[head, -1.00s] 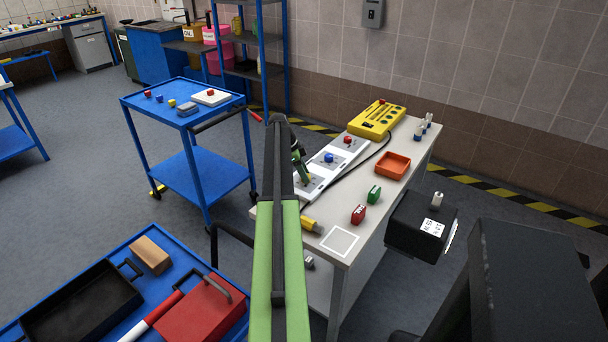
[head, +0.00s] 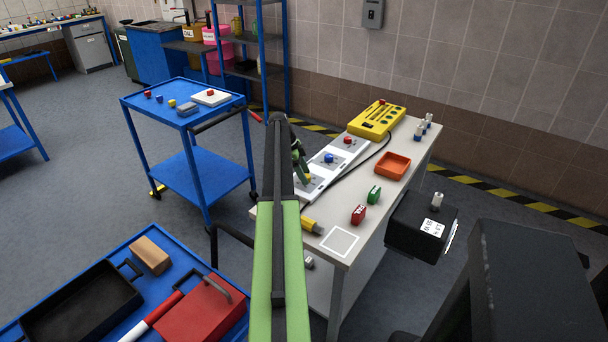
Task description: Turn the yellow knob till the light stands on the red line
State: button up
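A pale panel (head: 327,170) lies along the left side of the white table. It carries a red knob (head: 347,139), a blue knob (head: 329,157) and, at its near end, a small yellow knob (head: 308,178). My gripper (head: 302,175), green and black, is at the yellow knob, partly hidden behind my own arm. Its fingers are too small and covered to tell whether they touch or grip the knob. I cannot make out the light or the red line from here.
On the white table (head: 396,199) are a yellow control box (head: 376,119) with a black cable, an orange tray (head: 392,165), a green block (head: 374,195), a red block (head: 358,214) and a yellow cylinder (head: 312,226). A blue cart (head: 222,111) stands to the left.

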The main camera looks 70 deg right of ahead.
jog(key=shift+r, duration=0.15)
jog(key=p+v, duration=1.6)
jog(key=v, duration=0.1)
jog(key=shift+w, duration=0.15)
